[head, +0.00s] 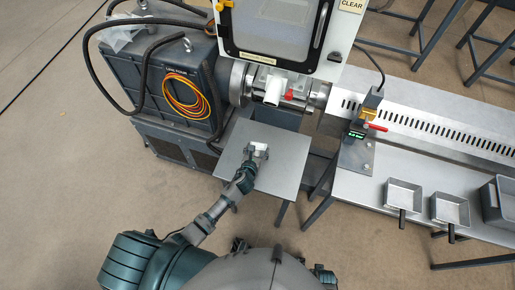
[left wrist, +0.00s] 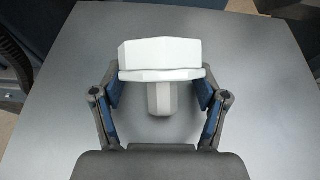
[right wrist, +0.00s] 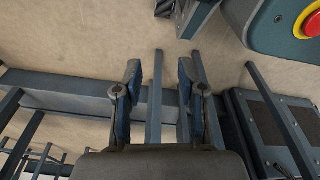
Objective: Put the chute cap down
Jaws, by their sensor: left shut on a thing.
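The chute cap (left wrist: 160,58) is a pale grey, faceted piece with a wide head and a narrower stem. In the left wrist view it sits between the fingers of my left gripper (left wrist: 162,98), which is shut on it. In the head view the cap (head: 258,147) shows small and white at the tip of my left gripper (head: 250,161), over the small grey table (head: 285,173). I cannot tell whether the cap touches the tabletop. My right gripper (right wrist: 158,80) is open and empty in the right wrist view, with floor and frame bars beyond it.
The extruder (head: 275,88) with a white pipe and red handle stands behind the small table. A dark cabinet (head: 165,90) with coiled cables is at the left. A bench at right holds two shallow trays (head: 403,194) and a grey bin (head: 498,203). The small tabletop around the cap is clear.

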